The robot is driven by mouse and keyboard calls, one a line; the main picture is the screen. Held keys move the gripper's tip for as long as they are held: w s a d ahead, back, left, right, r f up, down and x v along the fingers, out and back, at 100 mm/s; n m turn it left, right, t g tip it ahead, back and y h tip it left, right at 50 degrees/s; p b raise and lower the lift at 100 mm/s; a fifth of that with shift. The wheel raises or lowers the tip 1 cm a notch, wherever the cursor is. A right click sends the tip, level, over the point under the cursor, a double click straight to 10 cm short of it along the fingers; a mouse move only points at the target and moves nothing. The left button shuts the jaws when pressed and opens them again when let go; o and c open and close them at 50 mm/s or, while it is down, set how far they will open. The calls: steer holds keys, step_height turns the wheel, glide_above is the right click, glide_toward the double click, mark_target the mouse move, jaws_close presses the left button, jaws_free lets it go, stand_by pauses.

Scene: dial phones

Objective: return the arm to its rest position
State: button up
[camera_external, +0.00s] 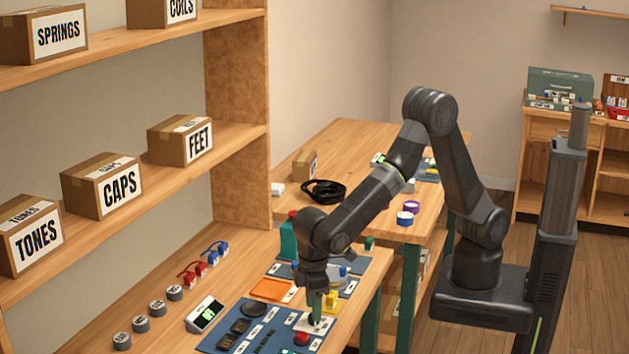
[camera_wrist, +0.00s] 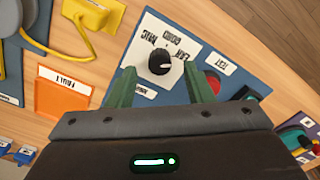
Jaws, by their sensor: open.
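My arm (camera_external: 372,200) reaches from its column on the right, over the bench at the left, and bends down at the wrist. My gripper (camera_external: 316,308) points down at the blue panel near the bench's front edge. In the wrist view my gripper (camera_wrist: 160,88) shows two green fingers, apart, on either side of a black knob (camera_wrist: 160,61) on a white plate. The fingers look apart from the knob, with nothing held between them. In the external view the gripper largely hides the knob.
A red button (camera_external: 302,338) and the blue panel (camera_external: 208,343) lie close by the gripper. An orange tray (camera_external: 271,289) and yellow part (camera_external: 332,300) are just behind. A shelf with boxes such as CAPS (camera_external: 101,186) stands left. A second table (camera_external: 352,140) stands behind.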

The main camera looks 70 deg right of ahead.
step_height(320, 180, up, 11)
step_height(320, 180, down, 14)
steer(key=shift+d+f, duration=0.1)
steer(key=shift+r+n, duration=0.25)
steer(key=shift+n, duration=0.15)
steer(key=n+p, duration=0.1)
steer(key=n, duration=0.3)
steer(key=n+p, duration=0.2)
steer(key=n, duration=0.4)
steer(key=shift+r, duration=0.15)
step_height(320, 180, up, 12)
steer(key=b, duration=0.1)
steer(key=shift+r, duration=0.15)
steer(key=shift+o, duration=0.4)
